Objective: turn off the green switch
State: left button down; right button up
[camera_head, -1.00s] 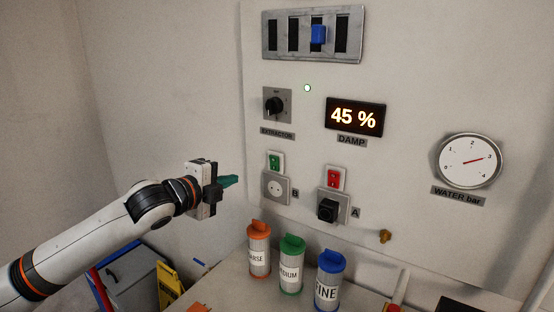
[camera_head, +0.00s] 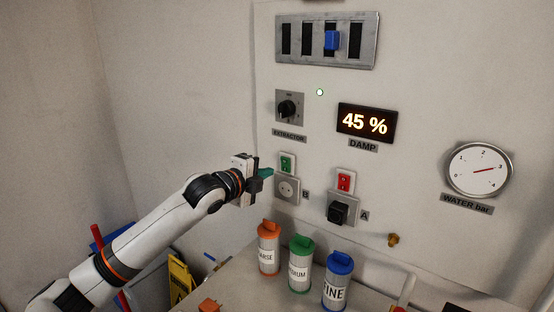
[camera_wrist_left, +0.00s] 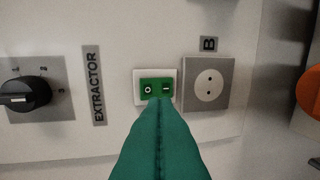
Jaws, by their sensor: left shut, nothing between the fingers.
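The green switch (camera_head: 287,163) is a small green rocker in a white frame on the panel, above socket B. In the left wrist view the green switch (camera_wrist_left: 149,88) shows a circle mark on its left half and a bar mark on its right half. My left gripper (camera_head: 268,172) has green fingers, shut and empty, just left of the switch in the head view. In the left wrist view the shut fingertips (camera_wrist_left: 162,102) overlap the switch's lower edge. I cannot tell whether they touch it. My right gripper is not in view.
Socket B (camera_head: 288,189) sits directly below the switch. A red switch (camera_head: 345,181) and black plug (camera_head: 338,212) are to the right. The extractor knob (camera_head: 288,108) is above. Orange (camera_head: 268,252), green (camera_head: 300,268) and blue (camera_head: 337,283) canisters stand below on the counter.

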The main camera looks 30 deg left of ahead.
aim_at(284, 162)
pick_arm(q)
jog(key=shift+r+p+x, duration=0.2)
jog(key=shift+p+x, duration=0.05)
jog(key=shift+x, duration=0.65)
jog(key=shift+r+p+x, duration=0.2)
jog(key=shift+p+x, duration=0.05)
jog(key=shift+x, duration=0.6)
jog(key=shift+r+p+x, duration=0.2)
jog(key=shift+p+x, duration=0.05)
jog(key=shift+x, duration=0.65)
jog(key=shift+w, duration=0.1)
